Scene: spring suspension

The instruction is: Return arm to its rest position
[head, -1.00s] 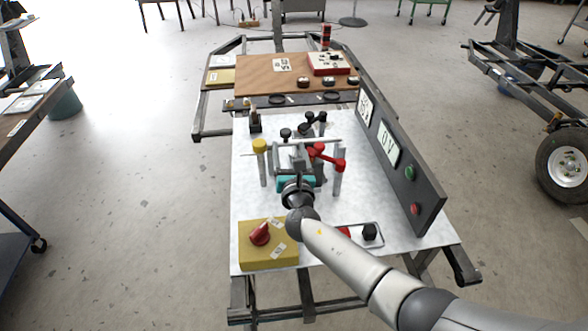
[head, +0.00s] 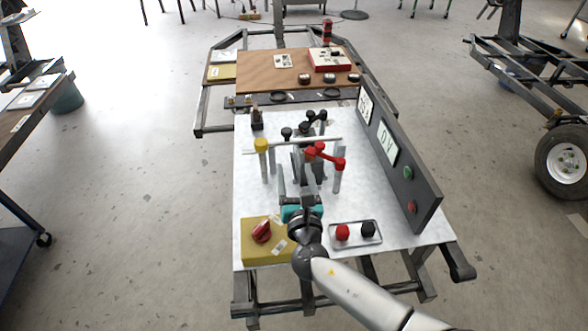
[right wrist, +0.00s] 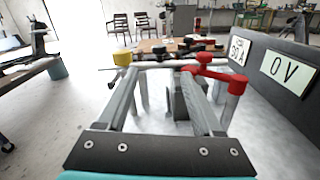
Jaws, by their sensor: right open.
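My right gripper (head: 297,186) is in the head view over the near middle of the white bench top (head: 345,205). Its two fingers are apart and nothing shows between them. In the right wrist view the fingers (right wrist: 172,92) point toward the spring apparatus, a horizontal rod (head: 320,141) on posts. The rod carries a yellow knob (head: 261,145) at its left and red clamps (head: 325,155) at its right. Black clamps (head: 313,120) stand behind. My left gripper does not show.
A yellow box with a red knob (head: 262,231) and a tray with red and black knobs (head: 368,230) lie at the near edge. A wooden board (head: 262,76) lies behind.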

